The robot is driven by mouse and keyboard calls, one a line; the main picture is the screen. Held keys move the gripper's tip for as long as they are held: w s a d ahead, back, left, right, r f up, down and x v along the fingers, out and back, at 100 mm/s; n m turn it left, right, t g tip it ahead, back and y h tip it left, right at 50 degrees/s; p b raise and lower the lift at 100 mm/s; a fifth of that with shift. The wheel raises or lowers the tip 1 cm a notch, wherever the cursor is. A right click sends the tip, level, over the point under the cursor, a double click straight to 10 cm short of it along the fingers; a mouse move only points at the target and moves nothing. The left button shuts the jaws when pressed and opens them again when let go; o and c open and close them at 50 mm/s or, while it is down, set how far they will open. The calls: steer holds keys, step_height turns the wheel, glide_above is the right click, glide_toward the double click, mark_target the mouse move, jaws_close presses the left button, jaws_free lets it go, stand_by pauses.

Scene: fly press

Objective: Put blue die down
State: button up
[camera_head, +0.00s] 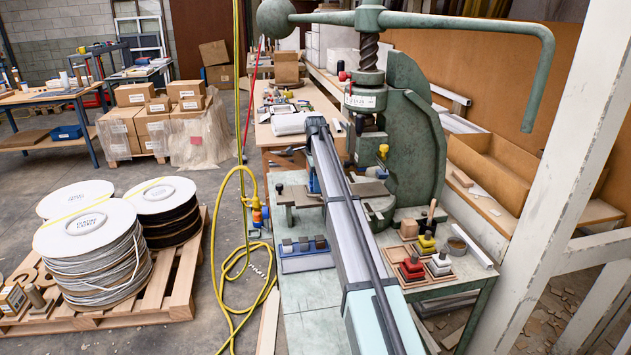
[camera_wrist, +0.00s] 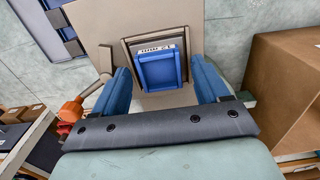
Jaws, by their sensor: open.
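The blue die (camera_wrist: 160,72) shows in the wrist view, a square block with a white printed label on its far edge. It sits within a dark-edged square frame on a tan plate (camera_wrist: 105,28). My gripper (camera_wrist: 160,76) is open, with one blue finger on each side of the die and a visible gap to both. Whether the die rests fully on the plate is hard to tell. In the head view my gripper (camera_head: 314,182) is over the left part of the press's plate (camera_head: 372,189), and my arm hides much of that area; the die cannot be made out there.
The green fly press (camera_head: 408,140) stands right of my arm. Red (camera_head: 411,268), white (camera_head: 439,264) and yellow (camera_head: 427,244) knobbed pieces stand at the bench's right. A cardboard box (camera_wrist: 285,85) is at the right.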

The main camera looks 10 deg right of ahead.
step_height(320, 180, up, 12)
steer(key=shift+r, duration=0.15)
stand_by(0.5)
